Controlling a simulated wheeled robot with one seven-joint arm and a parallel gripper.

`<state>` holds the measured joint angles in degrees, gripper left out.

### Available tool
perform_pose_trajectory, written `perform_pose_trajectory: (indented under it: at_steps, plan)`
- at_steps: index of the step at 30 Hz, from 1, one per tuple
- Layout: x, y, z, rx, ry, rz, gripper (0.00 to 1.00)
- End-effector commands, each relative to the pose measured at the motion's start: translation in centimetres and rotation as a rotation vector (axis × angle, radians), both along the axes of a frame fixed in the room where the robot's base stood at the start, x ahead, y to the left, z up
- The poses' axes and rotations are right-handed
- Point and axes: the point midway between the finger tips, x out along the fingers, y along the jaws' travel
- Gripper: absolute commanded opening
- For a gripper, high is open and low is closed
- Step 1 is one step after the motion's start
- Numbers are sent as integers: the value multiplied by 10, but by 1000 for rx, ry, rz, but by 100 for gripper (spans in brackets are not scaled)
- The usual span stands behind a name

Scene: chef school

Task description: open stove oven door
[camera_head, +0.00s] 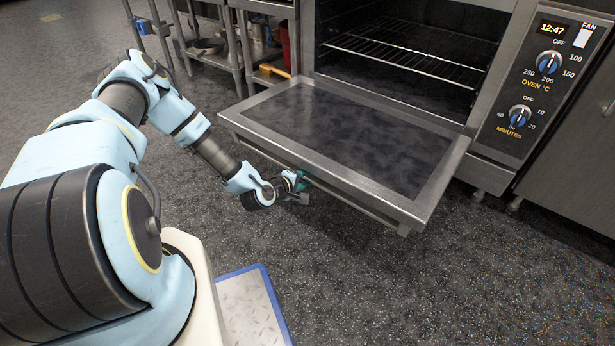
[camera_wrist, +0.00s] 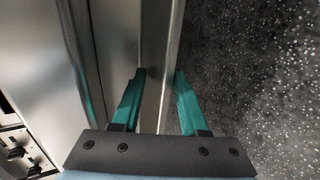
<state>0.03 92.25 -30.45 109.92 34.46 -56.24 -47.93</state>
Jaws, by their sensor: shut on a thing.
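The stove oven (camera_head: 400,60) stands at the top right of the head view with its cavity showing. Its door (camera_head: 345,135) is folded down to about level, inner face up. My gripper (camera_head: 301,184) is at the door's outer front edge, on its left part and slightly below it. In the wrist view the teal fingers (camera_wrist: 158,98) stand on either side of the metal door handle (camera_wrist: 158,70), shut on it. The contact points are partly hidden in the head view.
A wire rack (camera_head: 405,52) is inside the oven. A control panel (camera_head: 540,85) with two knobs is right of the opening. Metal shelving (camera_head: 235,50) with pans stands at the back left. The dark speckled floor (camera_head: 400,290) in front of the door is clear.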

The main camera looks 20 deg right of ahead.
Motion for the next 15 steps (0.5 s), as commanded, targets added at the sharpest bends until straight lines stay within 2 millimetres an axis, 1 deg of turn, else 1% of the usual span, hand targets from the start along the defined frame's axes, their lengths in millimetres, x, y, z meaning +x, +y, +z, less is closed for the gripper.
perform_pose_trajectory:
  at_steps: [10,11,12,15]
  plan:
    - [2,-2,2,-4,-4,0,0]
    - [2,-2,2,-4,-4,0,47]
    - [1,-2,2,-4,-4,0,50]
    - [1,-1,1,-3,-3,0,50]
